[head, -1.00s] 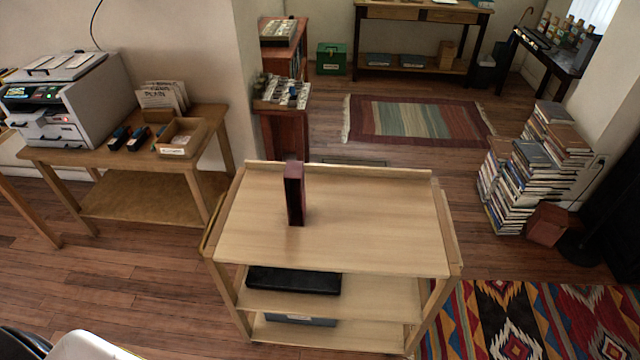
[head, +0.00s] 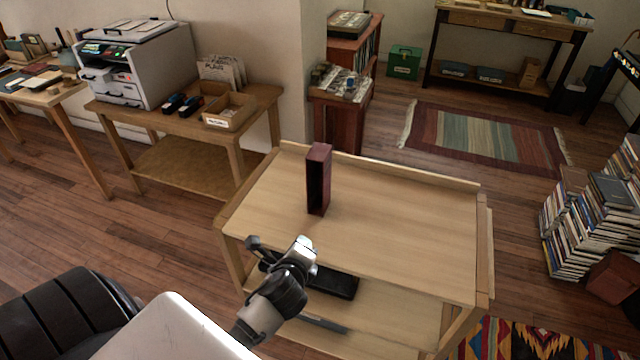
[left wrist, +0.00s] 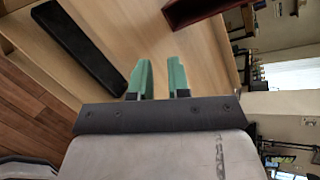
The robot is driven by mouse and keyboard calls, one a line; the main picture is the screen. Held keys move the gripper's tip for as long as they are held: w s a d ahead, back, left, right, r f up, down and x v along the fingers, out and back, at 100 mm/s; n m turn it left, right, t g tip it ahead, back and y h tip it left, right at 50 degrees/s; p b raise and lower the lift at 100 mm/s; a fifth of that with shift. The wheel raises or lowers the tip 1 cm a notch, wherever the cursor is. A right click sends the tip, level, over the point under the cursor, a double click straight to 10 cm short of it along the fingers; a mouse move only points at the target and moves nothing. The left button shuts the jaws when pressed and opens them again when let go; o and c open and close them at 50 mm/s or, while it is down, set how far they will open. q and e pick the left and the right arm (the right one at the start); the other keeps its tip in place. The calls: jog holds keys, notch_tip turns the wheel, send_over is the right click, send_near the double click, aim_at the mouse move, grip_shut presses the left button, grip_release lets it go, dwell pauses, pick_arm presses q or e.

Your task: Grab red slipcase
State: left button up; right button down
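The red slipcase (head: 318,180) stands upright on the top of a light wooden cart (head: 410,235), left of its middle. It is dark red with a dark open side. In the left wrist view part of the slipcase (left wrist: 195,10) shows at the top edge, cut off by the frame. My left arm shows in the head view at the cart's near left edge, short of the slipcase. In the left wrist view my left gripper (left wrist: 162,78) has its two green fingers apart with nothing between them. My right gripper is in neither view.
The cart top is bare around the slipcase, with a raised rim (head: 390,168) at its back. A black flat case (head: 335,284) lies on the shelf below. A side table with a printer (head: 140,62) stands left. Book stacks (head: 595,225) stand on the floor at right.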

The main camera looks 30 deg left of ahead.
aim_at(327, 176)
pick_arm(q)
jog(key=w+a+r+m+t, duration=0.2)
jog(key=w+r+m, duration=0.1)
jog(key=w+m, duration=0.4)
jog(key=w+a+r+m+t+h, duration=0.1)
jog(key=w+a+r+m+t, duration=0.1)
jog(key=w+m, duration=0.4)
jog(key=w+r+t, duration=0.1)
jog(key=w, duration=0.3)
jog(key=shift+w+r+m, duration=0.3)
jog(key=shift+r+m, duration=0.1)
grip_shut()
